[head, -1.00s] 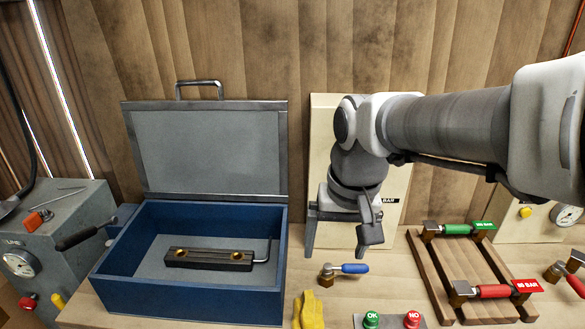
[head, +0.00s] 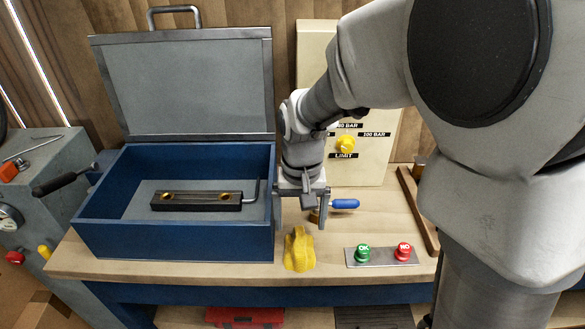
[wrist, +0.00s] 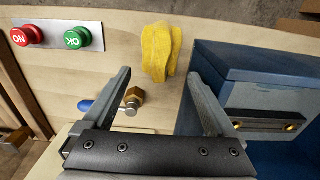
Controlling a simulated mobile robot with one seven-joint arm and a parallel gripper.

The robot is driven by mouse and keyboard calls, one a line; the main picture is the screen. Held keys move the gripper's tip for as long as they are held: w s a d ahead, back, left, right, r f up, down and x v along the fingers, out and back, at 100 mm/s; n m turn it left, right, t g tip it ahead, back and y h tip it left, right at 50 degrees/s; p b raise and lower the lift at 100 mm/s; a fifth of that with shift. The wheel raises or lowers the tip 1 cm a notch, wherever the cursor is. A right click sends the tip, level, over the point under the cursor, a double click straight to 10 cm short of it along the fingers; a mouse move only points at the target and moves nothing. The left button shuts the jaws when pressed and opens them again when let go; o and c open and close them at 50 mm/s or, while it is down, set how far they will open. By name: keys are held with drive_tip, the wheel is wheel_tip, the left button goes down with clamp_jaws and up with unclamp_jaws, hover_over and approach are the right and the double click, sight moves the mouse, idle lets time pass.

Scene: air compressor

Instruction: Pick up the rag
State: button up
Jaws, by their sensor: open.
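The rag is a crumpled yellow cloth (head: 299,249) on the wooden bench top, near its front edge, just right of the blue toolbox. In the wrist view the rag (wrist: 160,51) lies beyond the fingertips, between their directions. My gripper (head: 301,212) is open and empty, behind the rag and apart from it in the head view. In the wrist view my gripper's two fingers (wrist: 159,85) are spread wide. The whole rag appears in view, with no part held.
The open blue toolbox (head: 170,241) stands close to the left of my gripper. A brass valve with a blue handle (head: 344,204) is close on the right. A plate with green OK (head: 363,253) and red NO (head: 402,251) buttons lies right of the rag.

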sight(299, 240)
drive_tip(key=f, duration=0.2)
drive_tip(key=f+b, duration=0.1)
drive_tip(key=f, duration=0.4)
drive_tip(key=shift+s+a+f+b, duration=0.1)
drive_tip(key=shift+s+f+b, duration=0.05)
drive_tip(key=shift+s+b, duration=0.15)
drive_tip(key=shift+c, duration=0.2)
drive_tip(key=c, duration=1)
